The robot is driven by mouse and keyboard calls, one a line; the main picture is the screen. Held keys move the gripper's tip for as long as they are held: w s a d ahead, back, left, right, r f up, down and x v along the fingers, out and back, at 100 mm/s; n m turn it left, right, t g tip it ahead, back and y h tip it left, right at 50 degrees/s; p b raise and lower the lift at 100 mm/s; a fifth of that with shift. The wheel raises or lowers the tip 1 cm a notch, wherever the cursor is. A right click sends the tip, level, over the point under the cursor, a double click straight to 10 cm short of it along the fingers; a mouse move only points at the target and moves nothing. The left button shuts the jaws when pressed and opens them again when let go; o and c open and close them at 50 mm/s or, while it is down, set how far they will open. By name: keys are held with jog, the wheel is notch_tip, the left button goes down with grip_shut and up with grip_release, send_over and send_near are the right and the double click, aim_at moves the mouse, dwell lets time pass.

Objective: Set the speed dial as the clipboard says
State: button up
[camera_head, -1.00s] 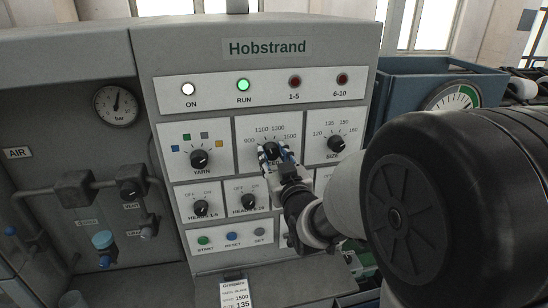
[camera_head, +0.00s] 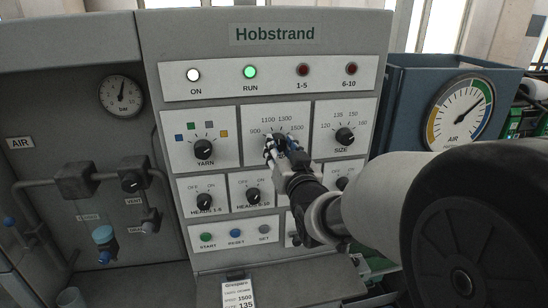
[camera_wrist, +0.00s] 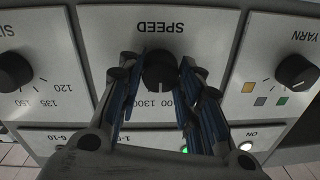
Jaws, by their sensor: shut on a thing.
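The speed dial is a black knob (camera_wrist: 160,70) below the SPEED lettering, upside down in the wrist view. Its scale runs from 900 to 1500 in the head view, partly covered by my gripper. My gripper (camera_head: 277,148) is at this dial, its blue-padded fingers on either side of the knob in the wrist view (camera_wrist: 158,74), shut on it.
The yarn dial (camera_head: 203,149) and size dial (camera_head: 345,136) flank the speed dial. Two heads dials (camera_head: 204,201) sit below. The green RUN lamp (camera_head: 250,72) is lit. An air gauge (camera_head: 460,113) is on the blue box at right, partly behind my arm.

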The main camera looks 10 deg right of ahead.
jog(key=m+b, duration=0.6)
jog(key=shift+f+m, duration=0.2)
jog(key=shift+m, duration=0.1)
jog(key=m+b, duration=0.4)
jog(key=m, duration=0.1)
jog(key=shift+a+r+m+h, duration=0.1)
jog(key=shift+m+h, duration=0.2)
jog(key=shift+m, duration=0.1)
jog(key=shift+b, duration=0.35)
jog(key=o, duration=1.1)
jog(key=shift+c, duration=0.2)
jog(key=shift+s, duration=0.15)
jog(key=s, duration=1.1)
jog(key=shift+s+f, duration=0.25)
jog(key=shift+s, duration=0.1)
